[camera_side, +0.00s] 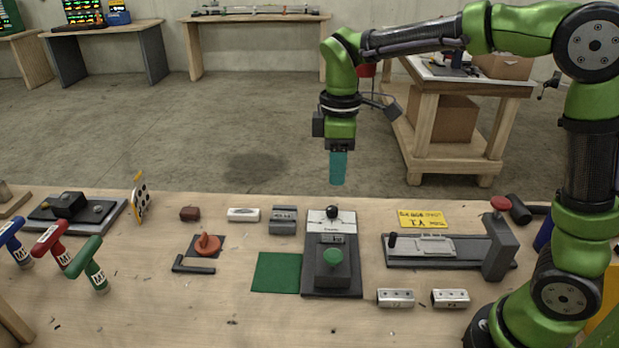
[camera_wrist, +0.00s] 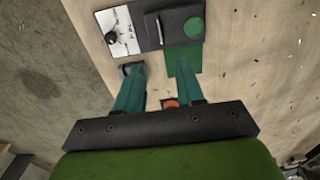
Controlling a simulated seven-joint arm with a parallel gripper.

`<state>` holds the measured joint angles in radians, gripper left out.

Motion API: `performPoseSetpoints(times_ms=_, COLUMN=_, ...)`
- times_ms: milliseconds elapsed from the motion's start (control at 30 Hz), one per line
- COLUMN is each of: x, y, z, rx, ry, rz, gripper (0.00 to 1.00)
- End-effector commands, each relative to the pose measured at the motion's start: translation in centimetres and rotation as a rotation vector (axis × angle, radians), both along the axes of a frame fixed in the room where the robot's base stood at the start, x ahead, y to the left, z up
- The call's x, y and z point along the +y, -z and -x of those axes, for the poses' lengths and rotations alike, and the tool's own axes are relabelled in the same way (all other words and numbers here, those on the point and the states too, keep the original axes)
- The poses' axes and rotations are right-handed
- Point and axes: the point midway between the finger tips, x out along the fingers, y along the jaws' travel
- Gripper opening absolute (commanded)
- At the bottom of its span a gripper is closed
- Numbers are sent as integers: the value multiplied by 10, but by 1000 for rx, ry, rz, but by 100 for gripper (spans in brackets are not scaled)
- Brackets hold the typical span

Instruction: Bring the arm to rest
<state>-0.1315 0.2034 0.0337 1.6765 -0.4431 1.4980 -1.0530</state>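My gripper (camera_side: 338,183) hangs from my raised arm, pointing down, well above the table's back edge. In the side view its teal fingers overlap and look like one block. In the wrist view the two fingers of my gripper (camera_wrist: 161,68) stand apart with nothing held between them. It is clear of every object. Below it is a dark fixture (camera_side: 317,282) with a green knob and a black ball-topped lever, which also shows in the wrist view (camera_wrist: 172,28). My fingers hide part of the table there.
The wooden table (camera_side: 225,320) carries a green mat (camera_side: 277,273), an orange knob (camera_side: 208,245), two metal blocks (camera_side: 395,297), a grey fixture with a red button (camera_side: 500,240) and several coloured T-handles (camera_side: 88,265). A wooden cart (camera_side: 455,140) stands behind. The air around my gripper is free.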

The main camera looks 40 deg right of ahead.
Motion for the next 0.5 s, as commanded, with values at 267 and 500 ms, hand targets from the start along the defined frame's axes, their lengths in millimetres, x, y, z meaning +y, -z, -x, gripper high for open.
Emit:
performPoseSetpoints(times_ms=267, x=0, y=0, z=0, rx=-2, ry=20, rz=1, gripper=38)
performPoseSetpoints(times_ms=500, x=1, y=12, z=12, rx=-46, ry=266, rz=-39, gripper=38)
